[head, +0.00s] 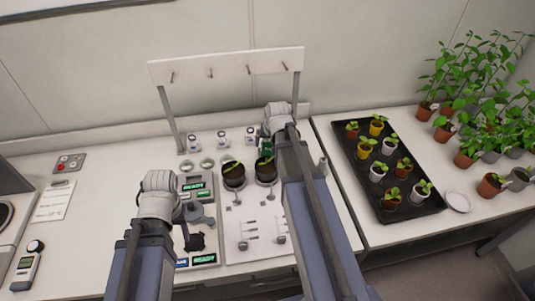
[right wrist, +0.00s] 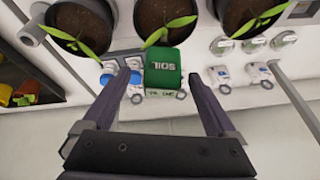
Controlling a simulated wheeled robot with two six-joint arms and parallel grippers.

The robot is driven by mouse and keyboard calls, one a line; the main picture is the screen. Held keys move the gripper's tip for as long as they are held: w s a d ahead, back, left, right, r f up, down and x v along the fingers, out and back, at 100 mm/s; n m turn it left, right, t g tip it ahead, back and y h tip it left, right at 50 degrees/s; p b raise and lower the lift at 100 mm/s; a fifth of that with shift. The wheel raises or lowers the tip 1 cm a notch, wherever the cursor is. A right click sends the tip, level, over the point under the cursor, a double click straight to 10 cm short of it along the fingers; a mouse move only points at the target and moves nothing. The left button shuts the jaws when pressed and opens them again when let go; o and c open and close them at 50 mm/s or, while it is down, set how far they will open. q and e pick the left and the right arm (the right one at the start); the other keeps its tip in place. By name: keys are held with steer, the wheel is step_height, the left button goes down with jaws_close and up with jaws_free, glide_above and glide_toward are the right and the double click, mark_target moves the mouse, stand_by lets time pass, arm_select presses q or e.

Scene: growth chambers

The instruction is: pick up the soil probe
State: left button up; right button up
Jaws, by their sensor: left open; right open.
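The soil probe (right wrist: 166,66), a green block lettered SOIL, sits between the fingertips of my right gripper (right wrist: 158,78) in the right wrist view. The fingers are apart, and I cannot tell whether either touches it. In the head view a bit of the green probe (head: 265,145) shows beside my right gripper (head: 277,115), near the back of the bench. My left gripper (head: 158,192) hovers over the left part of the bench, away from the probe; its fingertips are hidden.
Dark pots with seedlings (head: 233,176) stand close to the probe. Small capped vials (head: 221,141) and a pegged rack (head: 228,68) are behind. A black seedling tray (head: 408,208) and taller plants (head: 470,150) fill the right bench. A handheld meter (head: 28,265) lies left.

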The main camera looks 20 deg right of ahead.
mark_target(267, 156)
arm_select(q)
step_height(267, 156, down, 5)
steer(key=b, duration=0.4)
steer(key=shift+b, duration=0.35)
arm_select(e)
steer(key=x, duration=0.5)
steer(key=shift+a+f, duration=0.1)
steer(key=shift+f, duration=0.05)
arm_select(q)
steer(key=shift+r, duration=0.15)
arm_select(e)
jaws_close()
